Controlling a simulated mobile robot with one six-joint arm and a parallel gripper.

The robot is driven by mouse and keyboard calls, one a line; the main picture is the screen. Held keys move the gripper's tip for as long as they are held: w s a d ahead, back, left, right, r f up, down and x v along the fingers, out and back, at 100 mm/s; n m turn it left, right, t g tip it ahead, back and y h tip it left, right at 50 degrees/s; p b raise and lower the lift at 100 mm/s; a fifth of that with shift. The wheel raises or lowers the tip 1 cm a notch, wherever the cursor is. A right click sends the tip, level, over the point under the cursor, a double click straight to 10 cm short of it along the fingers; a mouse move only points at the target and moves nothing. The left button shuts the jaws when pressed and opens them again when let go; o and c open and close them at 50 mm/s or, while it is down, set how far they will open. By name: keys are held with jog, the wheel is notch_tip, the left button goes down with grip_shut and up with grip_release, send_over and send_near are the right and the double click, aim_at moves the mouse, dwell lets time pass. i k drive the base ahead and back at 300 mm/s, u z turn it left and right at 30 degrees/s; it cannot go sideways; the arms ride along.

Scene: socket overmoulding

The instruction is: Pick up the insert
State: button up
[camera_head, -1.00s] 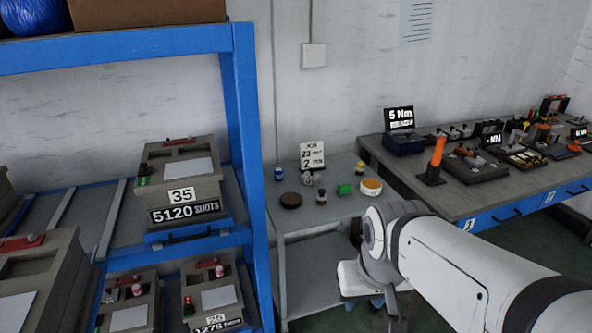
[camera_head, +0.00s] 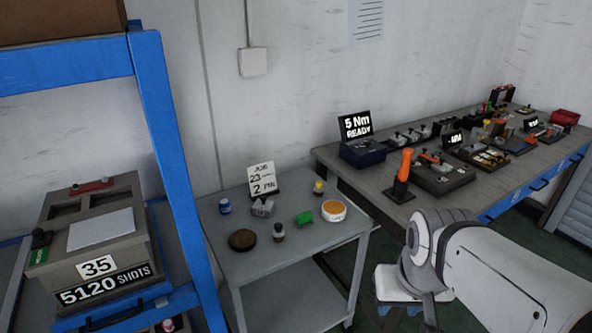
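I cannot tell for sure which thing is the insert. A small grey metallic piece (camera_head: 262,208) stands on the grey cart (camera_head: 285,258), in front of a card (camera_head: 263,180) reading "JOB 23" and "2 PIN". A green block (camera_head: 304,218) lies to its right. My gripper (camera_head: 398,308) hangs under the white wrist at the bottom right, apart from the cart top and its objects. It is small and partly hidden by my arm, so its opening is unclear. I see nothing held in it.
The cart also bears a blue jar (camera_head: 225,207), a brown disc (camera_head: 242,240), a dark bottle (camera_head: 279,232), an orange-topped tin (camera_head: 334,210) and a yellow-capped bottle (camera_head: 319,188). A blue rack (camera_head: 165,150) with mould 35 (camera_head: 98,222) stands left. A cluttered workbench (camera_head: 330,158) stands right.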

aim_at(264, 207)
jog(key=z, duration=0.05)
jog(key=i, duration=1.2)
jog(key=u, duration=0.6)
